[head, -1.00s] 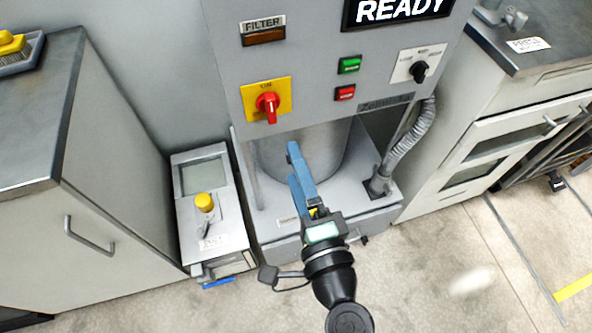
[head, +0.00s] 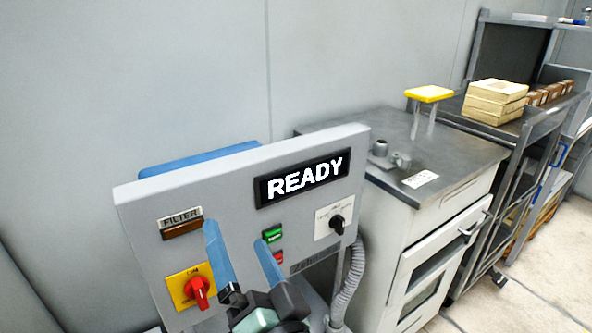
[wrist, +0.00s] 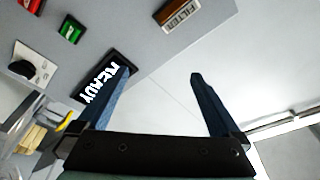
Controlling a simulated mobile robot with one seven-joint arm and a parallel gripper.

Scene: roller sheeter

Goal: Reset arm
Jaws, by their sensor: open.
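My gripper (head: 243,262) is in front of the grey control panel (head: 140,215) in the head view, its two blue fingers pointing up and spread apart with nothing between them. In the wrist view my gripper (wrist: 155,92) is open and empty, and the panel shows upper left at a tilt. The panel carries a lit READY display (head: 305,178), a FILTER lamp (head: 181,224), a red rotary switch on a yellow plate (head: 177,284), a green button (head: 273,235), a red button (head: 279,257) and a black selector knob (head: 337,224). A finger partly covers the display in the wrist view.
A grey cabinet with a dark top (head: 450,160) stands right of the machine, with a yellow-topped stand (head: 429,94) on it. A shelf rack further right holds stacked pale boxes (head: 494,101). A corrugated hose (head: 350,280) hangs below the panel. The wall behind is bare.

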